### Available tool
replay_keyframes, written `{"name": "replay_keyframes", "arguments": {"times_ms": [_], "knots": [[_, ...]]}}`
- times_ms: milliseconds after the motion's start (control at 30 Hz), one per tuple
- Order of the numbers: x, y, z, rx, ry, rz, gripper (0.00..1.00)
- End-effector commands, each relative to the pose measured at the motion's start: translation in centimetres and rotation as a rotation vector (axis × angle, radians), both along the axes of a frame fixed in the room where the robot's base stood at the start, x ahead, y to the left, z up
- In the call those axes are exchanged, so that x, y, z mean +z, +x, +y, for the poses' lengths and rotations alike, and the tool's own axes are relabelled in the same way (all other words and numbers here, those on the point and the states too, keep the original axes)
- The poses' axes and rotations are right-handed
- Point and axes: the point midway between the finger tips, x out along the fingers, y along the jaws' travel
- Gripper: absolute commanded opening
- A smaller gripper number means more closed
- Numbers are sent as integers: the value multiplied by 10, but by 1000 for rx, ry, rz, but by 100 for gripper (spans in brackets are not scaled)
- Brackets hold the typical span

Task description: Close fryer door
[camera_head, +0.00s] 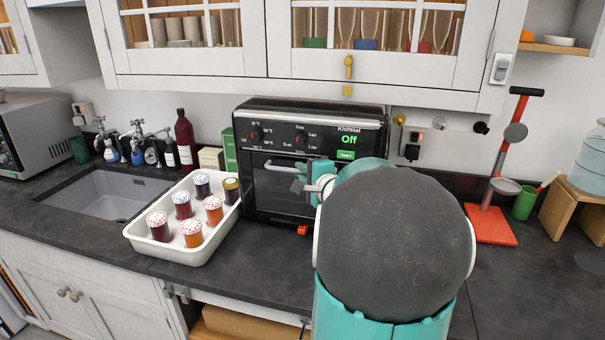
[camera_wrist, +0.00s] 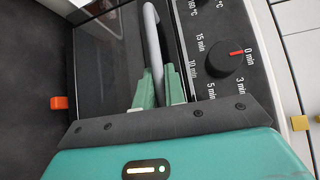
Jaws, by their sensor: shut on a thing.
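The fryer (camera_head: 310,125) is a black box on the counter, with knobs, a display reading "Off" and a glazed front door (camera_head: 278,190). The door's grey bar handle (camera_head: 284,168) runs along its upper part; it also shows in the wrist view (camera_wrist: 152,35). My gripper (camera_wrist: 156,75) has its green fingers on both sides of this bar and is shut on it. The door looks upright and near the fryer's front; I cannot tell if it is fully closed. My arm hides the fryer's right side in the head view.
A white tray (camera_head: 190,253) with several jars stands close to the fryer's left. An orange piece (camera_head: 302,230) sits at the fryer's lower front. A red stand (camera_head: 491,226) is at the right. Glazed cabinets (camera_head: 380,50) hang above. The front counter is partly clear.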

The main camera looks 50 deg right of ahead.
Motion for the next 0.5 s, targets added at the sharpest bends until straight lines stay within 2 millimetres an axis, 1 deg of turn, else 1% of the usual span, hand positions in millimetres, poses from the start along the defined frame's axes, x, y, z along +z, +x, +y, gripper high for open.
{"name": "replay_keyframes", "arguments": {"times_ms": [33, 67, 367, 500], "knots": [[3, 0, -3, -5, -3, -4, 16], [3, 0, -3, -5, -3, -4, 21], [2, 0, -2, -4, -2, -3, 21], [4, -8, 1, -4, -4, -4, 21]]}}
